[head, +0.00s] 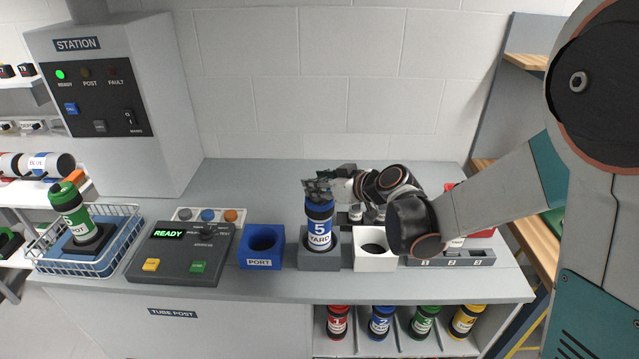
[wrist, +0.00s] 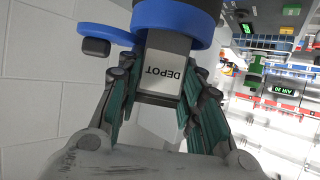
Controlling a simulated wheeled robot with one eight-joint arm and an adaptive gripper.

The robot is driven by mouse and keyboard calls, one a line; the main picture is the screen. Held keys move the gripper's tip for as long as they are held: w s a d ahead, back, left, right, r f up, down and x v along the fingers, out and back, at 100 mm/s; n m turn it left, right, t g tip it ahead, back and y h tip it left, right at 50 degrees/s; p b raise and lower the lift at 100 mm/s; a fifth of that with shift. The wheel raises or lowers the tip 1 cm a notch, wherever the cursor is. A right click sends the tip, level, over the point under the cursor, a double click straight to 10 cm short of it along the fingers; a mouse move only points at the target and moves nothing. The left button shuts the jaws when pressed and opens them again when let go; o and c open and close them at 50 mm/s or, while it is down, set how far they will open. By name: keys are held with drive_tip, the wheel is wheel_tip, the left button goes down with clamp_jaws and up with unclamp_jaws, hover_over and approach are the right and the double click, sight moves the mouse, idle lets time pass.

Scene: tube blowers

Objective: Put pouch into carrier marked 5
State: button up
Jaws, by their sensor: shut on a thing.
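The carrier marked 5 (head: 319,228), blue with a white "YARD" label, stands upright in a grey holder (head: 304,258) on the counter. My gripper (head: 318,188) is right above its top. In the wrist view, my gripper (wrist: 165,85) is shut on a grey pouch (wrist: 167,72) with a white "DEPOT" label. The far end of the pouch meets the carrier's blue rim (wrist: 172,35); I cannot tell how far inside it is. A blue round cap (wrist: 95,30) sits out to the side of the rim. The head view does not show the pouch clearly.
A blue "PORT" socket (head: 262,258) and a white holder (head: 375,263) flank the grey holder. A console (head: 180,255) reads "READY" at left, beside a wire basket (head: 60,266) with a green carrier (head: 72,209). Several carriers stand on the shelf below the counter.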

drive_tip(key=shift+s+f, duration=0.15)
drive_tip(key=shift+f, duration=0.15)
drive_tip(key=o, duration=1.1)
drive_tip(key=v, duration=1.2)
